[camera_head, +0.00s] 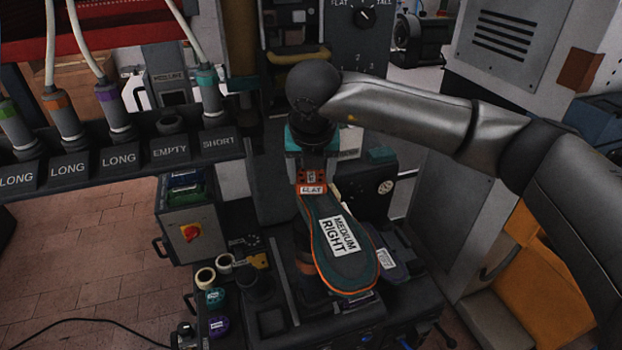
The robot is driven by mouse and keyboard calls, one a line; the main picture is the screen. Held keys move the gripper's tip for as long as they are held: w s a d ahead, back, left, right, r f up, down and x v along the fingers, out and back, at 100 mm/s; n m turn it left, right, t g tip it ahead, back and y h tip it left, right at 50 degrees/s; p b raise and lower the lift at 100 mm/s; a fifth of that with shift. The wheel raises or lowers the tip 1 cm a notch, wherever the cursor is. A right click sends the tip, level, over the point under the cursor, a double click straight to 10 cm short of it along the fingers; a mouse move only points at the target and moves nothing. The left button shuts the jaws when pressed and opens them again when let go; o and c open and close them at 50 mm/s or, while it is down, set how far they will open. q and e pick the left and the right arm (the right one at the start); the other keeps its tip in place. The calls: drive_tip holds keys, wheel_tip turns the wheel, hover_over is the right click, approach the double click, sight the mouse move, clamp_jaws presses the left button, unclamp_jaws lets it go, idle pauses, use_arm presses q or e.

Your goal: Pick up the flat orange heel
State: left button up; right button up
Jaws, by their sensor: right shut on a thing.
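The flat orange heel (312,178) has a white label reading FLAT. It sits at the narrow far end of a dark teal, orange-edged sole (352,268) marked MEDIUM RIGHT. My right gripper (313,168) comes down from above and is shut on the orange heel. The fingers hide part of the heel. I cannot tell whether the heel touches the sole or is just above it. My left gripper is out of view.
A rack (120,150) at the left has slots labelled LONG, EMPTY and SHORT. A dial marked FLAT and TALL (364,16) is behind my arm. Small coloured rolls (215,297) stand left of the sole.

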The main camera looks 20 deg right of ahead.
drive_tip(key=shift+c, duration=0.8)
drive_tip(key=shift+r, duration=0.1)
